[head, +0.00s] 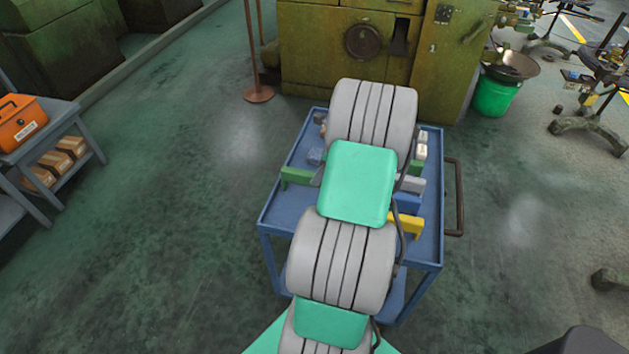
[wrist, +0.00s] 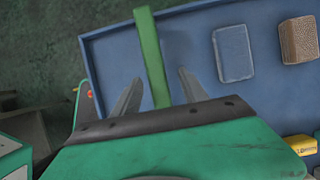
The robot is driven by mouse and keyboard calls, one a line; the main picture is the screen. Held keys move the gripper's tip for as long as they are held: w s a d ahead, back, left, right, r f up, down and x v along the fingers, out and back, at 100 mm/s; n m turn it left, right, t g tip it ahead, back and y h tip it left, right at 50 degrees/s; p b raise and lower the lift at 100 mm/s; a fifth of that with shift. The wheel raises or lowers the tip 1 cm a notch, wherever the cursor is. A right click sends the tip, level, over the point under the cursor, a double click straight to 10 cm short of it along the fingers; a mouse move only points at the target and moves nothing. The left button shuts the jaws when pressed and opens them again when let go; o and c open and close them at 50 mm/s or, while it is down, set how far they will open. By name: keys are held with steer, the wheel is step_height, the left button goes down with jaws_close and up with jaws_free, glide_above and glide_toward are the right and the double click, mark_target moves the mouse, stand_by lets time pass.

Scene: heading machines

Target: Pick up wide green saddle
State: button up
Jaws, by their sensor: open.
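The wide green saddle (wrist: 150,50) shows in the wrist view as a long narrow green bar on the blue cart. My gripper (wrist: 159,76) is open, with one grey finger on either side of the bar's near part. Gaps show between the fingers and the bar; I cannot tell how deep it sits between them. The bar's near end is hidden behind my gripper's body. In the head view part of the green saddle (head: 295,175) shows at the cart's left side, and my arm hides the rest of it and my gripper.
The blue cart (head: 279,206) also holds a grey piece (head: 412,184), a blue piece (head: 407,203) and a yellow piece (head: 412,225) right of my arm. The wrist view shows a blue-grey box (wrist: 233,54) and a brown box (wrist: 298,40).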

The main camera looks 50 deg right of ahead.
steer(key=x, duration=0.6)
steer(key=shift+w+a+f+p, duration=0.1)
steer(key=shift+w+a+p, duration=0.1)
steer(key=shift+a+p, duration=0.15)
steer(key=shift+c, duration=0.4)
jaws_close()
